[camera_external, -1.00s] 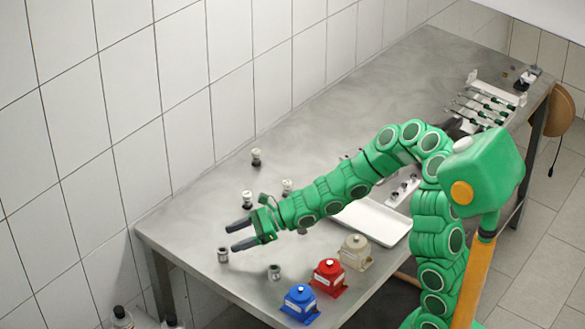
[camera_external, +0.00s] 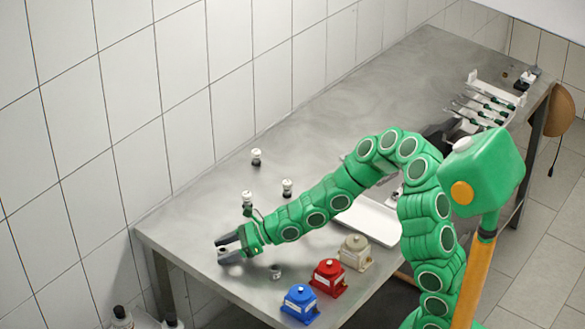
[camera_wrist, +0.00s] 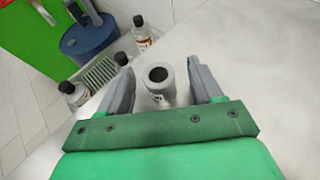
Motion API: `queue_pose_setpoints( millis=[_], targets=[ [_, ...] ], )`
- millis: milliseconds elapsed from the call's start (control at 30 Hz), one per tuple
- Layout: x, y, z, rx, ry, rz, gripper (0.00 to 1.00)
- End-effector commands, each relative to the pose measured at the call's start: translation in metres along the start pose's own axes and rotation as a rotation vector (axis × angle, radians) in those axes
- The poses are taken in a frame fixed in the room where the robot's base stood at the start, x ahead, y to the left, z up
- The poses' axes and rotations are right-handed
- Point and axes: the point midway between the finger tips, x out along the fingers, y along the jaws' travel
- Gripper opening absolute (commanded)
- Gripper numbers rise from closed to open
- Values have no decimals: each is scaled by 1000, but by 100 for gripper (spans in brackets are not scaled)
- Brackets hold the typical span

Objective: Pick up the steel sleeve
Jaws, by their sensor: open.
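A grey steel sleeve (camera_wrist: 157,91) stands upright on the table between the two fingers of my gripper (camera_wrist: 158,70) in the wrist view, its round bore facing the camera. The fingers are open, with a gap on either side of the sleeve. In the outside view my gripper (camera_external: 223,248) is low over the table's near left end, and its fingers largely hide the sleeve there.
A small metal part (camera_external: 275,272) stands to the gripper's right. Blue (camera_external: 300,303), red (camera_external: 328,278) and beige (camera_external: 355,252) housings line the front edge. Several white-topped parts, including one (camera_external: 247,198), stand behind. A white tray (camera_external: 370,220) lies right. Bottles (camera_wrist: 142,30) are beyond the table edge.

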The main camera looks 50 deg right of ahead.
Motion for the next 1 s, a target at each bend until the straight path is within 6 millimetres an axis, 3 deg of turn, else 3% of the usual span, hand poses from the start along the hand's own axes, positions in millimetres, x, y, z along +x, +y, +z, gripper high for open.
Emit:
queue_pose_setpoints(
  millis=[233,600,1000],
  targets=[
    [23,0,-3,-3,3,-1,65],
    [27,0,-2,-1,2,-1,64],
    [27,0,-2,-1,2,-1,2]
  ],
)
